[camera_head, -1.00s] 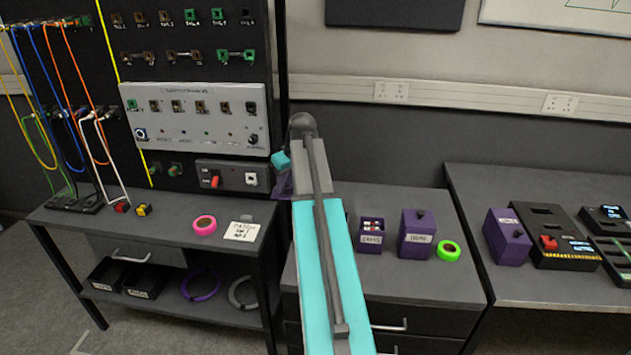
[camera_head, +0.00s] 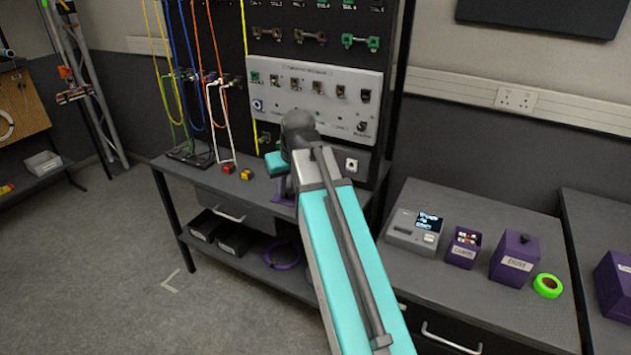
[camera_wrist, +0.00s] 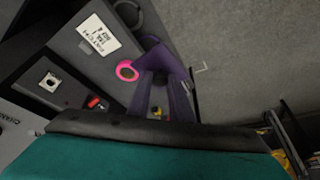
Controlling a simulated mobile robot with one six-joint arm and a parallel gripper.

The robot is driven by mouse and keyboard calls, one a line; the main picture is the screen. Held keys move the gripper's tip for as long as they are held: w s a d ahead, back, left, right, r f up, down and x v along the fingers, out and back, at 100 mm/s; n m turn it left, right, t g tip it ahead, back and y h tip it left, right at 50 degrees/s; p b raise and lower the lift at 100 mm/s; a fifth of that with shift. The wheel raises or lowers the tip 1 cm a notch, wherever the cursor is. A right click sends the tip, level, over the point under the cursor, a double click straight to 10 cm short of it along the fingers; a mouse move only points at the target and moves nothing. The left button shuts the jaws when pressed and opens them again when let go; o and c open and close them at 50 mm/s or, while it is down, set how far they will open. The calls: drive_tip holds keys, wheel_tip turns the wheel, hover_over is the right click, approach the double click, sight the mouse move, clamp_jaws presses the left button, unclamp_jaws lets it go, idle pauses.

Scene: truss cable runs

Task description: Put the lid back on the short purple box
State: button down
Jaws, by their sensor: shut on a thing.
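The short purple box (camera_head: 463,247) stands on the right-hand cabinet top in the head view. Its top is open, with small red and white items showing inside, and it has a label on its front. My gripper is shut on a purple lid (camera_wrist: 165,62), seen close up in the wrist view (camera_wrist: 160,98). In the head view my arm mostly hides the gripper, and part of the purple lid (camera_head: 284,192) shows just left of it, over the left bench. The lid is well left of the box and apart from it. The fingertips are hard to make out.
A taller, lidded purple box (camera_head: 513,258) stands right of the short one, with green tape (camera_head: 547,285) beside it. A grey device with a screen (camera_head: 416,230) stands to its left. The left bench, below the cable panel, holds pink tape (camera_wrist: 127,70) and a note (camera_wrist: 98,36).

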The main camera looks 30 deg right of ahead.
drive_tip(key=s+a+r, duration=0.1)
drive_tip(key=s+a, duration=0.1)
drive_tip(key=a, duration=0.9)
drive_tip(key=shift+s+a, duration=0.15)
drive_tip(key=shift+s, duration=0.2)
